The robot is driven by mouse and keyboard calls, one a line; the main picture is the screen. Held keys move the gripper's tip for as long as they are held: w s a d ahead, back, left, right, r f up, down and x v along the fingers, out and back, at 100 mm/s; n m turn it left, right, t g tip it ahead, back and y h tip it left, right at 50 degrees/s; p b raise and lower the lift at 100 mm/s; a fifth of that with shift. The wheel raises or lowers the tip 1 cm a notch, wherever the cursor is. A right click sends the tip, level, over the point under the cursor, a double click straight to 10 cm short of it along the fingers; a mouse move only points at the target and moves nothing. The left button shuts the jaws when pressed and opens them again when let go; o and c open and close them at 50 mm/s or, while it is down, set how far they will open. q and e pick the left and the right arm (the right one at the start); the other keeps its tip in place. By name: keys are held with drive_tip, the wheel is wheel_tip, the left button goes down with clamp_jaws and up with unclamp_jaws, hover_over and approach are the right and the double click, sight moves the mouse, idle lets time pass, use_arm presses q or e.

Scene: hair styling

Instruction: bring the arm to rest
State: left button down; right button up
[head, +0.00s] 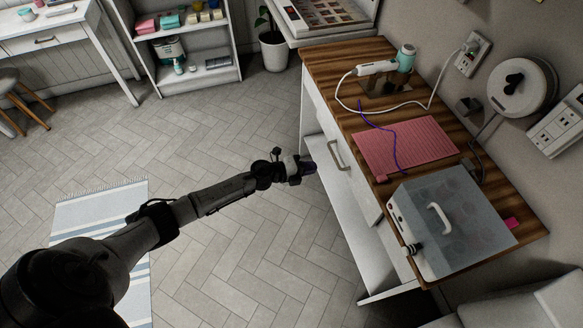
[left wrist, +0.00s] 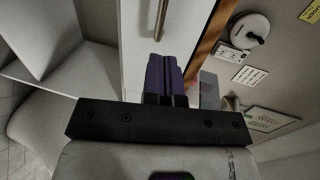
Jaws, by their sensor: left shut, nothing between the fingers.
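My left arm reaches in from the left in the head view. Its gripper (head: 307,168) hangs over the floor, just left of the wooden-topped cabinet's drawer front. In the left wrist view the purple fingers (left wrist: 164,75) are pressed together with nothing between them, and they point toward the white drawer front (left wrist: 185,25) and its handle. I cannot tell the exact gap between fingertips and cabinet. My right gripper is in neither view.
A shelf (head: 185,85) stands behind. Tiled floor is open around my arm, with a striped rug (head: 100,214) lower left.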

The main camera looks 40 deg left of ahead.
use_arm(q)
drive_tip(key=v, duration=0.6)
drive_tip(key=shift+s+b, duration=0.25)
drive_tip(key=shift+b, duration=0.05)
drive_tip(key=shift+a+r, duration=0.1)
drive_tip(key=shift+a, duration=0.1)
drive_tip(key=w+a+r+n+t+y, duration=0.2)
drive_tip(key=a+n+y, duration=0.6)
drive_tip(key=y, duration=0.2)
wheel_tip(320, 180, up, 4)
drive_tip(key=s+n+g+y, duration=0.3)
drive_tip(key=n+y, duration=0.1)
drive_tip(key=n, duration=0.3)
drive_tip(key=s+d+n+g+h, duration=0.5)
drive_tip(key=s+d+n+g, duration=0.1)
drive_tip(key=s+d, duration=1.2)
drive_tip(key=s+d+f+n+g+h, duration=0.1)
drive_tip(key=s+f+g, duration=0.15)
drive_tip(key=s, duration=0.35)
drive_tip(key=s+d+f+g, duration=0.1)
drive_tip(key=s+f, duration=0.2)
drive_tip(key=s, duration=0.3)
wheel_tip(320, 180, up, 12)
drive_tip(key=p, duration=1.2)
drive_tip(key=shift+w, duration=0.4)
